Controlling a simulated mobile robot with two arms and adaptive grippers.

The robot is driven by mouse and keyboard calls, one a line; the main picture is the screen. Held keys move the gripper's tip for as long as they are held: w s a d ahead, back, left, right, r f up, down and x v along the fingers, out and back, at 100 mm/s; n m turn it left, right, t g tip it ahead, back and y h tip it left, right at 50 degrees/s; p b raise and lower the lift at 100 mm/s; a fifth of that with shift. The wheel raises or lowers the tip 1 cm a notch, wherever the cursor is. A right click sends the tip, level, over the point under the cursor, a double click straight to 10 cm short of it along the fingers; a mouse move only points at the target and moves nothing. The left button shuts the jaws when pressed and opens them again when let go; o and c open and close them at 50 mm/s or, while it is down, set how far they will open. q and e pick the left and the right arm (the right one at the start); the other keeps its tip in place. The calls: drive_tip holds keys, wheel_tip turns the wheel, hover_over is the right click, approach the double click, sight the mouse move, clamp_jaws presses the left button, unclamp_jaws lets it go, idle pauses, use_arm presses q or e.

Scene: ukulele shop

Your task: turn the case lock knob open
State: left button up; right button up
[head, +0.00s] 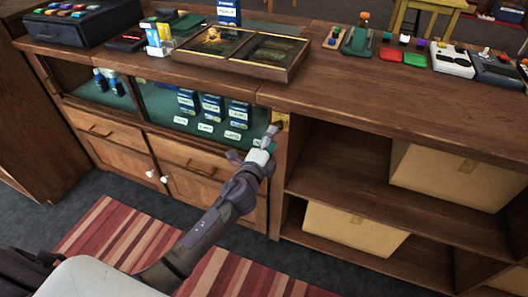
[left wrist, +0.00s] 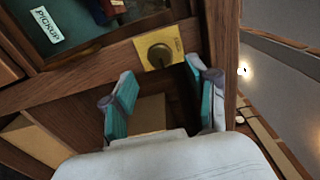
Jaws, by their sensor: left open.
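The case lock knob (left wrist: 159,54) is a round brass knob on a yellow plate (left wrist: 174,46). The plate (head: 283,119) also shows in the head view, on the wooden post at the right end of the glass case; there the gripper partly covers it and the knob cannot be made out. My left gripper (left wrist: 161,70) is open, its two teal-padded fingers spread to either side below the knob in the left wrist view. Nothing is between the fingers, and they seem apart from the knob. In the head view the left gripper (head: 268,139) is just in front of the post.
The glass case (head: 158,108) holds several blue packets and bottles with labels. Wooden drawers (head: 188,158) are below it. Open shelves with boxes (head: 352,226) are to the right. The countertop (head: 330,90) carries a framed display (head: 290,72) and several pedals.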

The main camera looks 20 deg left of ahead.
use_arm(q)
drive_tip(key=s, duration=0.7)
drive_tip(key=shift+a, duration=0.15)
drive_tip(key=s+a+f+n+g+p, duration=0.1)
drive_tip(key=s+f+n+g, duration=0.3)
drive_tip(key=f, duration=0.7)
drive_tip(key=s+a+f+n+g, duration=0.15)
drive_tip(key=s+f, duration=0.35)
drive_tip(key=f, duration=0.6)
drive_tip(key=s+a+f+n+g+p, duration=0.1)
drive_tip(key=s+f+n+g, duration=0.3)
drive_tip(key=f, duration=0.7)
drive_tip(key=s+f+n+g, duration=0.2)
drive_tip(key=s+f, duration=0.3)
drive_tip(key=s, duration=0.6)
drive_tip(key=s+f+n+g, duration=0.2)
drive_tip(key=s+f, duration=0.3)
drive_tip(key=s, duration=0.7)
drive_tip(key=s+f+n+g+p, duration=0.1)
drive_tip(key=s+f, duration=0.5)
drive_tip(key=s, duration=0.6)
drive_tip(key=shift+n+g+y, duration=0.3)
drive_tip(key=shift+n+g, duration=0.55)
drive_tip(key=shift+g, duration=0.4)
drive_tip(key=shift+s, duration=0.1)
